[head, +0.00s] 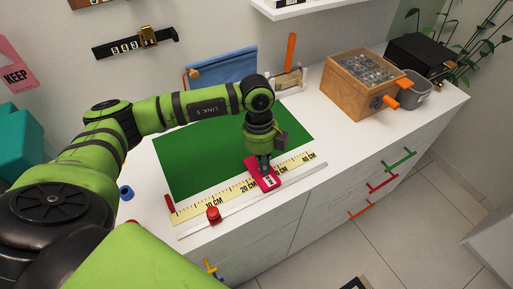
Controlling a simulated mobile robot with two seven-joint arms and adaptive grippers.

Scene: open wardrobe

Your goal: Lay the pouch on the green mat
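The green mat (196,158) lies flat on the white cabinet top, with a yellow ruler strip along its front edge. A flat red-pink item with a white label, which looks like the pouch (269,183), is at the mat's front edge and covers part of the ruler strip. My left gripper (263,168) points down from above, with its fingertips at the pouch's upper part. The fingers are small and dark, and I cannot tell whether they are closed on it. I cannot tell whether the pouch touches the surface. My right gripper is out of view.
A wooden box (348,93) with a glass-like top and a grey bin (416,90) stand at the right. A red knob (213,214) sits on a rail in front of the mat. A blue cup-like item (126,192) is at the left.

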